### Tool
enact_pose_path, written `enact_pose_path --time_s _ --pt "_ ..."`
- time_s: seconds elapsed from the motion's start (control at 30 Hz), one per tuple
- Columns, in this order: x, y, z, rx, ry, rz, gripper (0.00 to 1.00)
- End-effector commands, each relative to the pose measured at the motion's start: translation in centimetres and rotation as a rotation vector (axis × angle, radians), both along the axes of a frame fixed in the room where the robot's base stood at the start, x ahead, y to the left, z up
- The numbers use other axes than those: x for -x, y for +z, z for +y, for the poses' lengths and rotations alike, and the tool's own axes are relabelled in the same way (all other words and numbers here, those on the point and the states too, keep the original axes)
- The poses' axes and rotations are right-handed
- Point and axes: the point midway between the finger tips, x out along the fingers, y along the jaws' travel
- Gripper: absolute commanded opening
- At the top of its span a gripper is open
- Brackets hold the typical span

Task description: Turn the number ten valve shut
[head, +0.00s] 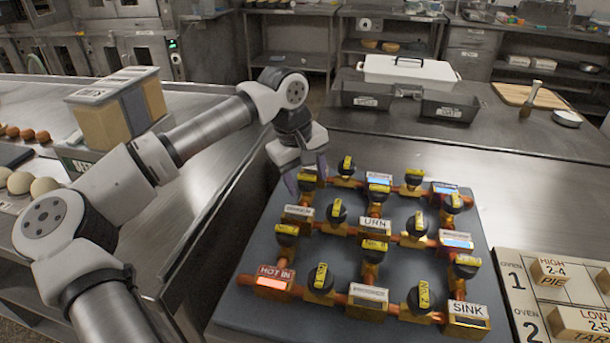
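A dark board (262,243) carries a grid of copper pipes with several black valve knobs, each with a yellow number tag. Most tags are too small to read, so I cannot tell which knob is number ten. My gripper (306,175) points down at the board's far left corner. Its two dark fingers are apart, one on each side of the far-left knob (307,183). I cannot tell whether they touch it. The HOT IN block (273,282) is at the near left with a lit red-orange strip, and the SINK block (468,320) is at the near right.
Other knobs stand close to my gripper, including one just right of it (346,166). A board with oven labels (516,268) lies at the right. Dark pans (449,105) and a white lidded dish (410,73) stand behind. The steel counter between is clear.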

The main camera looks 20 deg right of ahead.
Motion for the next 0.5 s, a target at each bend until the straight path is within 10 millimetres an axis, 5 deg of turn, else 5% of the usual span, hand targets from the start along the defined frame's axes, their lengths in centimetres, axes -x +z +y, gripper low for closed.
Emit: enact_pose_path --time_s 0.33,0.5 --pt "-0.2 0.4 0.2 0.0 0.006 -0.003 0.59" --pt "-0.1 2.7 0.7 0.0 0.007 -0.006 0.59"
